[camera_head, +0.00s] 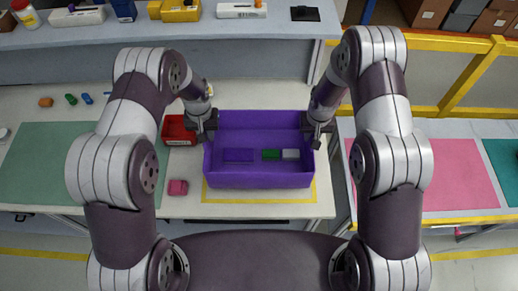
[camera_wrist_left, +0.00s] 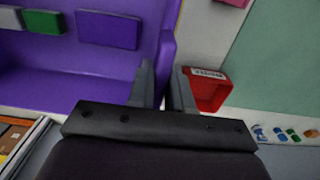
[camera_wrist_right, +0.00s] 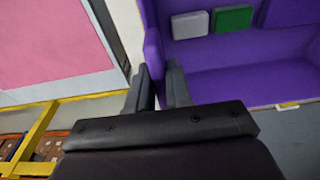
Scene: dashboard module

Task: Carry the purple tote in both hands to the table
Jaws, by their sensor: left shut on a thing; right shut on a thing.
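The purple tote (camera_head: 258,180) is at the middle of the head view, over the yellow-outlined area of the table (camera_head: 187,208). I cannot tell whether it rests on the table or hangs just above it. Inside lie a purple block (camera_head: 238,155), a green block (camera_head: 271,154) and a pale grey block (camera_head: 291,154). My left gripper (camera_head: 207,128) is shut on the tote's left wall, which also shows between the fingers (camera_wrist_left: 165,85) in the left wrist view. My right gripper (camera_head: 316,132) is shut on the right wall, with its fingers (camera_wrist_right: 160,85) astride it in the right wrist view.
A red bin (camera_head: 178,131) stands close to the tote's left side. A pink cube (camera_head: 178,187) lies at front left. A green mat (camera_head: 48,160) covers the table's left part. A pink mat (camera_head: 460,175) lies on a separate table at right, across a gap.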

